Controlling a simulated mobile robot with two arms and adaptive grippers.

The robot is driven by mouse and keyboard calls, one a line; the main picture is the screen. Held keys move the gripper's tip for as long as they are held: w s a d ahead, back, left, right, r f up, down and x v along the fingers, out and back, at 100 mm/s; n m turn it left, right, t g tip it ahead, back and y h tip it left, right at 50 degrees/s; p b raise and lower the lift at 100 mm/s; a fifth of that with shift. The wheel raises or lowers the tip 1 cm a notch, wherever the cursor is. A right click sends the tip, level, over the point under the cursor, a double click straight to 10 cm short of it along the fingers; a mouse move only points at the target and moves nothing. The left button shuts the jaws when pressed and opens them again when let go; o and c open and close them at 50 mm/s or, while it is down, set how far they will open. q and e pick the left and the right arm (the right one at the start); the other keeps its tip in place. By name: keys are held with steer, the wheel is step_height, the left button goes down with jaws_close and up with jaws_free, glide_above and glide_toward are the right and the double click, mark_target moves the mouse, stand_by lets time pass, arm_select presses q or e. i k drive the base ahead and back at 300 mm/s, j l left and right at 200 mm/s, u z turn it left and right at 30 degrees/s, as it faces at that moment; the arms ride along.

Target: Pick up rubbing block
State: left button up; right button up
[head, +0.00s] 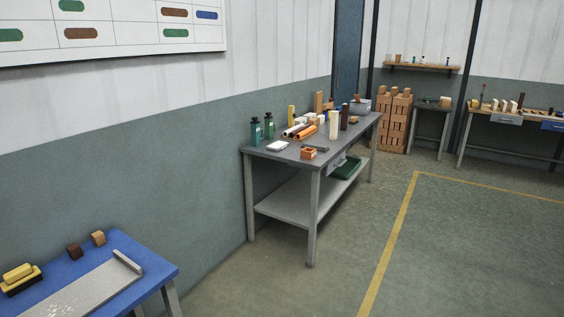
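I cannot tell for sure which thing is the rubbing block. On the blue-topped table at the lower left, a dark brown block (74,251) stands beside a tan-and-brown block (98,238). A yellow piece with a black base (22,279) lies near the left edge of the picture. Several small blocks also stand on the grey workbench farther off, among them an orange-brown hollow block (308,153). Neither of my grippers is in view.
The blue table (152,262) holds a grey tray (85,296). The grey workbench (284,156) along the wall carries green bottles (256,131) and rolls. The floor (460,250) at right is clear, with a yellow line.

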mark_target(354, 121)
steer(key=i+l, duration=0.75)
steer(key=i, duration=0.2)
steer(key=i+l+z, duration=0.1)
steer(key=i+l, duration=0.65)
steer(key=i, duration=0.25)
steer(key=i+l, duration=0.3)
steer(key=i, duration=0.2)
steer(key=i+l+z, duration=0.1)
steer(key=i+l, duration=0.25)
steer(key=i, duration=0.1)
